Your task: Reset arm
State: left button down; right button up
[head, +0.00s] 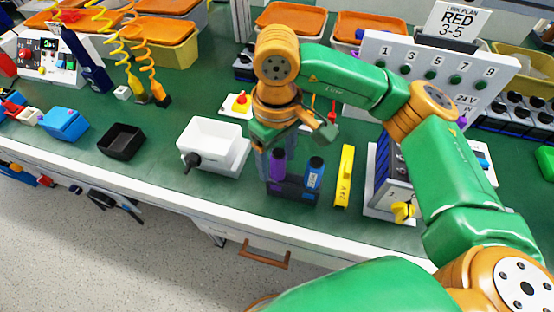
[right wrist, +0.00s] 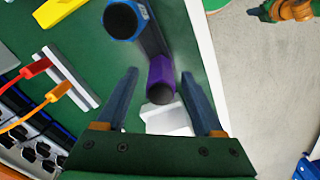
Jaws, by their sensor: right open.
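My right gripper (head: 274,160) is open over the green bench and points down at a dark holder (head: 292,192). In the right wrist view its two dark fingers (right wrist: 160,76) stand apart. A purple cylinder (right wrist: 162,80) shows between them with a visible gap on each side; it also shows in the head view (head: 277,162). A blue cylinder (head: 315,172) stands in the holder beside it. A white box with a black rotary knob (head: 193,160) is just left of the gripper. A green and orange arm part (right wrist: 290,10), seemingly my left arm, shows at the wrist view's top edge; its jaws are unclear.
A yellow bar (head: 344,176) lies right of the holder. A unit with a yellow knob (head: 403,211) stands further right. A numbered panel (head: 440,66) and orange bins (head: 290,20) are behind. A black tray (head: 122,141) is left. Bench is clear between the trays.

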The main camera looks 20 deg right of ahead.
notch_tip(320, 180, up, 6)
jog(key=shift+r, duration=0.1)
